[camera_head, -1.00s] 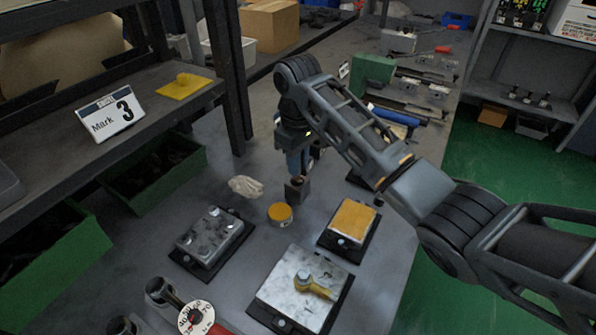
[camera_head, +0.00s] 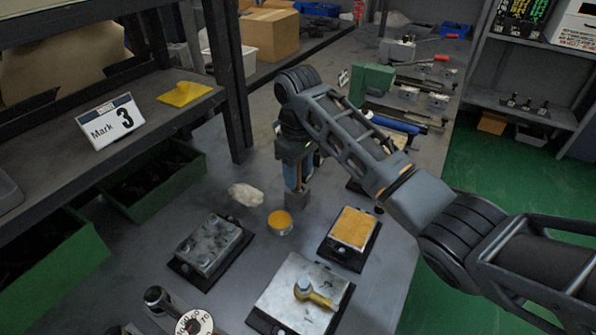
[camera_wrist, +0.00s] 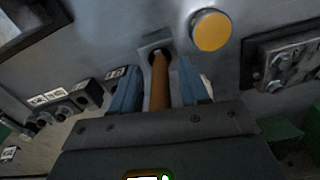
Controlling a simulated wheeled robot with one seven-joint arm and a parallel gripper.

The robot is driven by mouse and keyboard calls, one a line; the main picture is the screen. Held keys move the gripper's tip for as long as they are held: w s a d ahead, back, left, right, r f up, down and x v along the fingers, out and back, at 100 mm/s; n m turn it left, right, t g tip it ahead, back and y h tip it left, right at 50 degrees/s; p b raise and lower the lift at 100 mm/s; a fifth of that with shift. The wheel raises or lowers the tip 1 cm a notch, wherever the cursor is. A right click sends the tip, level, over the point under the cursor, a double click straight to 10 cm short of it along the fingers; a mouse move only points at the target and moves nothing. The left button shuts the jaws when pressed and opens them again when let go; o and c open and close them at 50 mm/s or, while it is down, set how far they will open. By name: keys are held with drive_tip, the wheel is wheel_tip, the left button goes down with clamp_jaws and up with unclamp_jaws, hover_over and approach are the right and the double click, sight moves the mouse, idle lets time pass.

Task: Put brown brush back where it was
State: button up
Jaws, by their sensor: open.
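The brown brush (camera_wrist: 159,88) shows in the wrist view as a brown rod, its far end at a small grey square holder (camera_wrist: 155,45). It appears to stand in the holder, but how deep it sits is hidden. My gripper (camera_wrist: 158,68) is open, with one blue finger on each side of the rod. Gaps show between the rod and both fingers. In the head view my gripper (camera_head: 302,182) points down just above the same holder (camera_head: 297,199); the brush is mostly hidden there by the fingers.
A yellow-topped round tin (camera_head: 280,222) and a pale crumpled cloth (camera_head: 245,195) lie close by. Metal valve blocks (camera_head: 210,243) and a yellow-topped block (camera_head: 353,228) stand nearer the front. A shelf post (camera_head: 230,85) rises on the left.

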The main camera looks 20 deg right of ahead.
wheel_tip(320, 180, up, 12)
drive_tip(key=p, duration=0.3)
drive_tip(key=shift+r+p, duration=0.15)
drive_tip(key=shift+p, duration=0.25)
